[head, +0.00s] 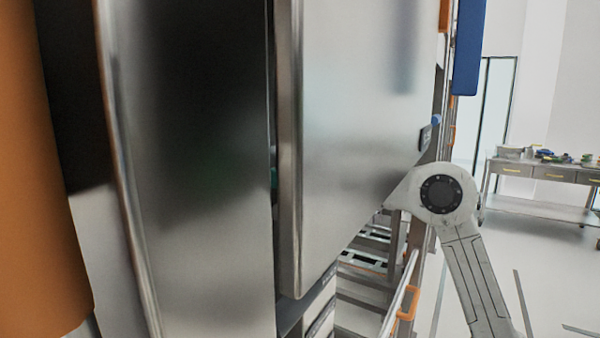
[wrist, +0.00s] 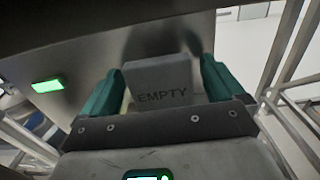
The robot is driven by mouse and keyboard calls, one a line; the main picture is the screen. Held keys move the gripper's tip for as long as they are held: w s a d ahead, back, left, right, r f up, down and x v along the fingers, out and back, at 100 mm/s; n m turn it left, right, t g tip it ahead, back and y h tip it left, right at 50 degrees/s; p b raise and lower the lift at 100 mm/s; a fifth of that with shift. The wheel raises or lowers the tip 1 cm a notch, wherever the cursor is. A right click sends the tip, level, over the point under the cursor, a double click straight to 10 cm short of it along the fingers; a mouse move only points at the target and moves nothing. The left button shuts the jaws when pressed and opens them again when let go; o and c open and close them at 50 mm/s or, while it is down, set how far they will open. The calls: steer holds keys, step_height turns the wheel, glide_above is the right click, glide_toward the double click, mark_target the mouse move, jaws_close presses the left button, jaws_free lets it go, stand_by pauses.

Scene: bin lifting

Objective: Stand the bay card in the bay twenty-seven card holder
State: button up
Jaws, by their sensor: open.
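In the wrist view a grey card (wrist: 160,82) with the word EMPTY stands against a dark metal surface. I take it to be the bay card; its lower edge is hidden behind the dark bar of my gripper. My gripper (wrist: 158,80) is open, with one green finger on each side of the card. A gap shows at the left finger; whether the right finger touches cannot be told. I cannot make out the card holder or a bay number. In the head view the gripper and card are not clearly visible.
Large steel panels (head: 360,110) fill the left and middle of the head view, close by. A rail with an orange handle (head: 407,302) runs below right. A steel table (head: 545,172) with small items stands far right. A green light (wrist: 47,86) glows left of the card.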

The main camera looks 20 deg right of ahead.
steer(key=b+v, duration=0.3)
steer(key=v, duration=0.9)
steer(key=shift+a+r, duration=0.1)
